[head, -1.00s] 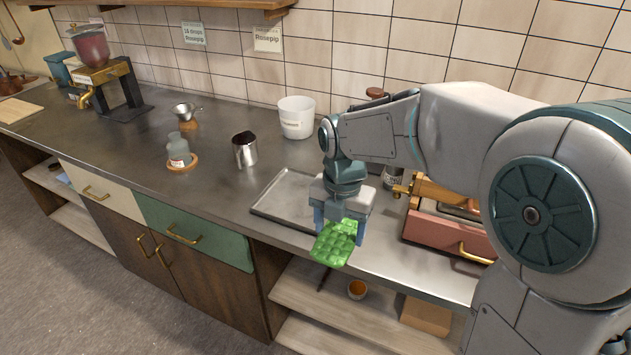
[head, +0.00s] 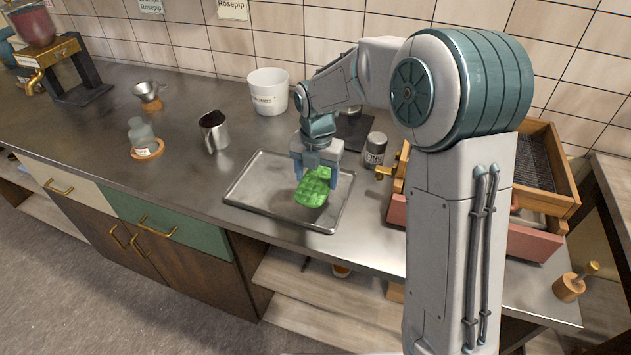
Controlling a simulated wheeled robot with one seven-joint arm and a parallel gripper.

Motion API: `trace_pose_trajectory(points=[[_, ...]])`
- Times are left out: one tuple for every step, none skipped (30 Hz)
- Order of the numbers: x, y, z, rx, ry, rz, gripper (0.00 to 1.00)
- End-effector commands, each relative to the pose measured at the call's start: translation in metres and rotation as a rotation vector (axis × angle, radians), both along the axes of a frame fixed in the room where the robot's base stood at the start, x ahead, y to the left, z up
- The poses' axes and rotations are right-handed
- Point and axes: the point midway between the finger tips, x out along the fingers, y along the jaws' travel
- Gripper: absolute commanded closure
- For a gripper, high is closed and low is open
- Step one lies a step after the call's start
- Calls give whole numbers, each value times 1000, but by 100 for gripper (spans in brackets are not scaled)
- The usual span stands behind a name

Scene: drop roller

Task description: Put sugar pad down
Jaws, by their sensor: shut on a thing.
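The sugar pad is a bright green, bumpy slab (head: 312,188). My gripper (head: 318,168) is shut on its upper edge, and the pad hangs tilted from the fingers. The pad is over the grey metal tray (head: 250,192), which lies flat on the counter. The pad's lower end is over or close to the tray's floor; I cannot tell whether it touches. My gripper hides part of the tray's back side.
A metal jug (head: 214,131), a bottle on a wooden coaster (head: 143,138) and a white bucket (head: 268,92) stand left of and behind the tray. A labelled canister (head: 375,150) and the red drop roller box (head: 530,240) are to the right. The tray's left part is clear.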

Motion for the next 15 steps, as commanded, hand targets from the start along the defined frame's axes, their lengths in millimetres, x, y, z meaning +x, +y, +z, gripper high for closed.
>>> trace_pose_trajectory(points=[[8, 1, -3, 1, 1, 0, 61], [11, 1, -5, 0, 1, 0, 61], [14, 1, -7, 1, 1, -1, 61], [17, 1, -8, 1, 0, -1, 61], [18, 0, -10, 1, 0, -1, 61], [20, 0, -11, 0, 0, -1, 61], [20, 0, -12, 0, 1, -1, 61], [21, 0, -14, 0, 1, -1, 61], [21, 0, -18, 0, 2, -1, 61], [21, 0, -22, 0, 2, 0, 61], [20, 1, -27, 0, 3, 0, 61], [20, 1, -33, -1, 4, 0, 61], [20, 0, -38, -1, 4, 0, 61], [20, 0, -42, -1, 4, 0, 61], [20, 0, -46, 0, 2, 0, 61]])
